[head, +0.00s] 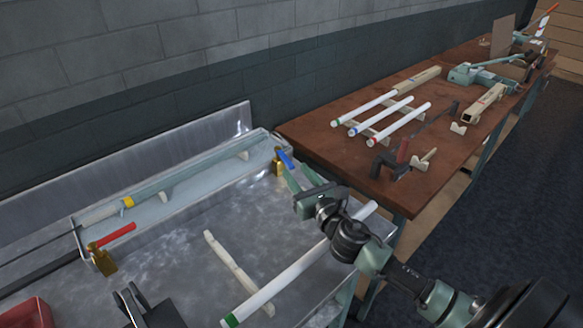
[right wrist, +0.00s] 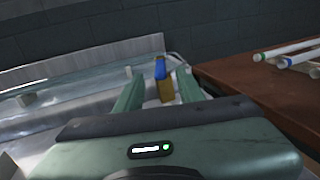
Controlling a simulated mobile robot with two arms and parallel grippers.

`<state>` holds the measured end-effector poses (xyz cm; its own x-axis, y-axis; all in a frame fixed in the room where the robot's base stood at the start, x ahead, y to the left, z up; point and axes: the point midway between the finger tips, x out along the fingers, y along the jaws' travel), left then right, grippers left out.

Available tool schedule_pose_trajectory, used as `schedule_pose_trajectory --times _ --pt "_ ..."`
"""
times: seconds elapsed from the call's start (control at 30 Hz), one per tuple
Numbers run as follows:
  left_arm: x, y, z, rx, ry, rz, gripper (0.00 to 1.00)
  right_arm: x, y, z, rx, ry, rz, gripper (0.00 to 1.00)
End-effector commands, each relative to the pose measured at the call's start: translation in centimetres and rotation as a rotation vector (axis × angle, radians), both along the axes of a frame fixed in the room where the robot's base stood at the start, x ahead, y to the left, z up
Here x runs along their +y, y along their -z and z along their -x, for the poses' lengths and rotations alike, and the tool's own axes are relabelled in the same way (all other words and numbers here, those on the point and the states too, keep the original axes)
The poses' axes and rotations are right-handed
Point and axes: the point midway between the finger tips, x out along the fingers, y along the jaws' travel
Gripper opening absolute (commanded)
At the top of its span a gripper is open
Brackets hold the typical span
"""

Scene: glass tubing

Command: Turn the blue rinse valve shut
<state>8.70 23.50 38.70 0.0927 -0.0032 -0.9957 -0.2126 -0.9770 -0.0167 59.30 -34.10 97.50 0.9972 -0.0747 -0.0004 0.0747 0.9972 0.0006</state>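The blue rinse valve has a blue lever (head: 286,159) on a brass body (head: 278,167), at the right end of the metal sink. In the right wrist view the blue lever (right wrist: 160,68) stands up above the brass body (right wrist: 166,90). My right gripper (head: 297,177) reaches toward it from the right. Its green fingers are apart, and the valve shows between them in the right wrist view, with no clear contact. The fingers partly overlap the valve in the head view.
A second brass valve with a red lever (head: 112,235) stands at the sink's left. A white tube with a green end (head: 285,280) lies below my right arm. A wooden bench (head: 330,155) with several capped tubes adjoins on the right. A back wall rises behind the sink.

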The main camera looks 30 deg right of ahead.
Motion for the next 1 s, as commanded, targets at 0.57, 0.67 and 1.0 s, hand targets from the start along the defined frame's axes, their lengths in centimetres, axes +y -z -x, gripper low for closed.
schedule_pose_trajectory --times 0.57,0.67,1.0 --pt "0.0 0.0 0.0 0.0 -0.001 -0.001 0.42 0.9 -1.1 1.0 -0.022 -0.031 0.034 0.38" --pt "0.0 -0.5 0.0 0.0 -0.001 0.0 0.42 3.7 -3.9 -0.4 -0.086 -0.134 0.152 0.38" --pt "0.0 -3.7 0.0 0.001 0.0 0.0 0.42 20.6 -11.0 -1.5 -0.438 -0.886 1.303 0.38"
